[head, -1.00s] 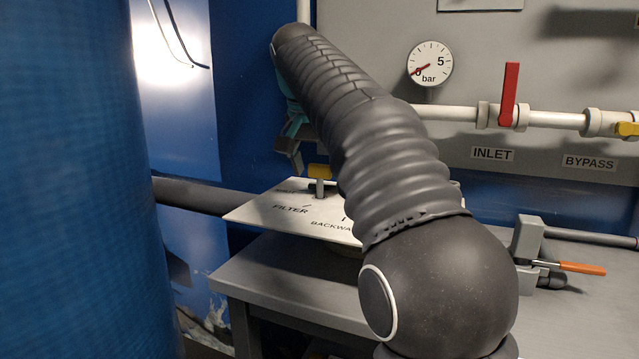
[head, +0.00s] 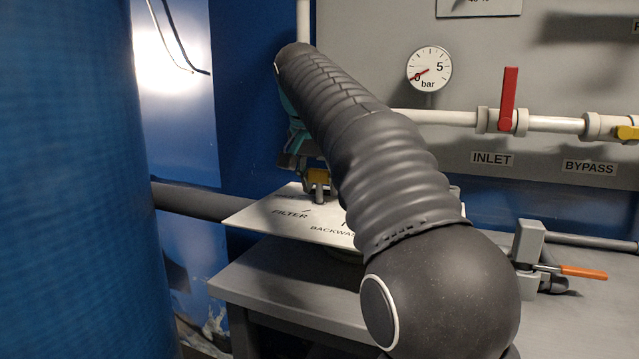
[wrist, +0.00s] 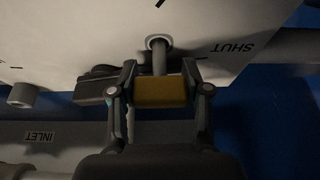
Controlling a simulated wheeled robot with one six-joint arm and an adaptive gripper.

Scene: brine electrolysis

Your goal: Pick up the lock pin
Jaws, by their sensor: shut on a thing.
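The lock pin has a yellow block head (wrist: 160,92) and a grey shank. In the wrist view its shank stands in a round collar (wrist: 158,41) on the pale dial plate (wrist: 90,30). My gripper (wrist: 160,78) is shut on the yellow head, one finger on each side. In the head view the yellow head of the pin (head: 317,175) shows above the plate (head: 262,213) marked FILTER and BACKWASH. My gripper (head: 308,180) is around it there, partly hidden behind my arm.
A dark lever (wrist: 97,85) lies beside the pin in the wrist view. A red-handled INLET valve (head: 508,98) and a gauge (head: 429,70) are on the panel behind. An orange-handled clamp (head: 583,271) sits on the grey bench (head: 285,285) at right.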

